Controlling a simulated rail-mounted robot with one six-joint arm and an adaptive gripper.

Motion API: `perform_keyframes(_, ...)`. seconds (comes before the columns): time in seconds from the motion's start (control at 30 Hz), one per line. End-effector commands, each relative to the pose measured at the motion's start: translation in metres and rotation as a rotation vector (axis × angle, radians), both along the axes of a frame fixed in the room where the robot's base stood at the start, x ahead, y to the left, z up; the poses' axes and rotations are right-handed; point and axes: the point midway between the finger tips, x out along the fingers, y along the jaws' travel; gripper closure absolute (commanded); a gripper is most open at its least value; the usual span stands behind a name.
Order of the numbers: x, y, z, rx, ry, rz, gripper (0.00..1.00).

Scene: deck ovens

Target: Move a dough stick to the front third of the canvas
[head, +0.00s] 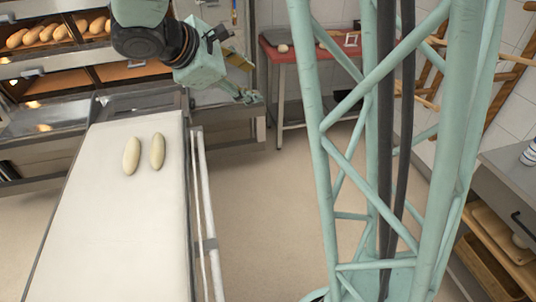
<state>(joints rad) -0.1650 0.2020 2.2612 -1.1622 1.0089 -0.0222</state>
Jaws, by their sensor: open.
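Two pale dough sticks lie side by side on the far part of the white canvas (110,235), a left one (131,156) and a right one (157,151). They are apart from each other and run roughly along the canvas's length. The near and middle parts of the canvas are bare. My gripper (250,97) is beyond and to the right of the dough sticks, past the canvas's right edge. It is open, and I see nothing in it. Its fingers are small in the picture.
Deck ovens with several baked loaves (52,34) stand behind the canvas at the left. A rail (205,215) runs along the canvas's right side. A red-topped table (312,50) stands at the back. My green lattice column blocks the right-centre view. Wooden trays (500,235) sit at the right.

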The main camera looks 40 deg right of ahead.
Motion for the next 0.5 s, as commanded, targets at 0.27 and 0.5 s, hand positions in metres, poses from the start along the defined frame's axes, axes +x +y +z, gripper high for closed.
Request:
perform_keyframes(0.27,-0.056,0.001,0.016,0.115,-0.065,-0.124,0.51)
perform_keyframes(0.5,-0.101,0.009,0.025,0.219,-0.121,-0.225,0.51)
